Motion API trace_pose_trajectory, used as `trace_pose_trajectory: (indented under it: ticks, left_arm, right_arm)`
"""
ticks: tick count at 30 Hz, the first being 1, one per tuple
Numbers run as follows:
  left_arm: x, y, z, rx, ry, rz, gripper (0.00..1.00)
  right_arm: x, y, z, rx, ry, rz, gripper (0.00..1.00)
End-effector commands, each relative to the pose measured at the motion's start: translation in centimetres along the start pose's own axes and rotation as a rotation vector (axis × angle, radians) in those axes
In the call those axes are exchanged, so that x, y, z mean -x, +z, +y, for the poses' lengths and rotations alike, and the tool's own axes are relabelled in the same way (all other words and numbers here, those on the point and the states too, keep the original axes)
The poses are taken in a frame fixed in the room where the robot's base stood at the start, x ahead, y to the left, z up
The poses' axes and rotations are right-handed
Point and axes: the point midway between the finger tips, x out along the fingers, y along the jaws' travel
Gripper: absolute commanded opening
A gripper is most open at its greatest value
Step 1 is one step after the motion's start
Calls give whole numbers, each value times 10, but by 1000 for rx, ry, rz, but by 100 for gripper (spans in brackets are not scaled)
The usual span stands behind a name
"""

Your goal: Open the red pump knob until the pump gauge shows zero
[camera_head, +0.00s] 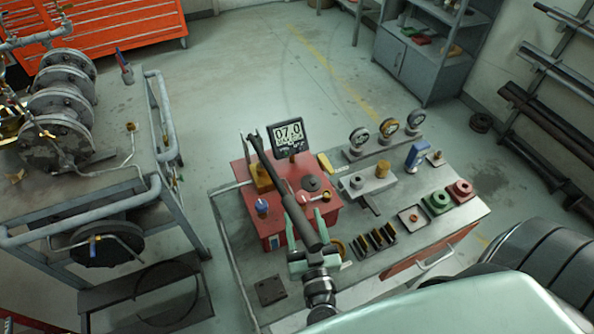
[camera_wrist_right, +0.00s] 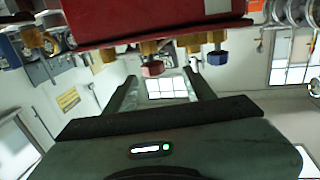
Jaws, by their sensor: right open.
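The red pump (camera_head: 275,228) stands on the bench, and its underside and fittings show at the top of the right wrist view (camera_wrist_right: 150,20). My right gripper (camera_head: 304,222) is open and empty. The long black pump handle (camera_head: 285,190) crosses over it in the head view and hides the red knob there. My left gripper is not in view.
A blue knob (camera_wrist_right: 217,58) is close to the fingers; the same pump shows a blue knob (camera_head: 262,205) in the head view. Round gauges (camera_head: 388,127), a grey block (camera_head: 368,182) and a black rack (camera_head: 375,242) share the bench. Pipework (camera_head: 60,110) stands left.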

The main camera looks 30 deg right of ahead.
Motion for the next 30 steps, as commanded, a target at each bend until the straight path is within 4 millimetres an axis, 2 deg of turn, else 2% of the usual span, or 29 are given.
trace_pose_trajectory:
  ticks: [3,5,8,12,15,17,19,24,29,30]
  left_arm:
    - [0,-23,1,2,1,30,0]
    - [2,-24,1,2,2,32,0]
    - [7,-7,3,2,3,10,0]
    - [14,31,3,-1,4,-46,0]
    - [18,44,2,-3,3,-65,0]
    - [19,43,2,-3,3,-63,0]
    - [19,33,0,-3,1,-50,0]
    - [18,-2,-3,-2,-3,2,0]
    - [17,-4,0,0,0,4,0]
    - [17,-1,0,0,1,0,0]
  right_arm:
    - [0,5,8,14,38,-9,54]
    - [-5,4,10,16,42,-8,54]
    - [-20,3,10,16,41,-6,54]
    - [-44,2,11,15,41,-4,54]
    - [-59,3,11,14,40,-4,54]
    - [-65,4,11,14,39,-5,54]
    - [-71,4,12,13,39,-7,54]
    - [-76,5,12,13,39,-7,54]
    - [-76,5,12,12,39,-7,54]
    - [-76,5,12,12,39,-7,48]
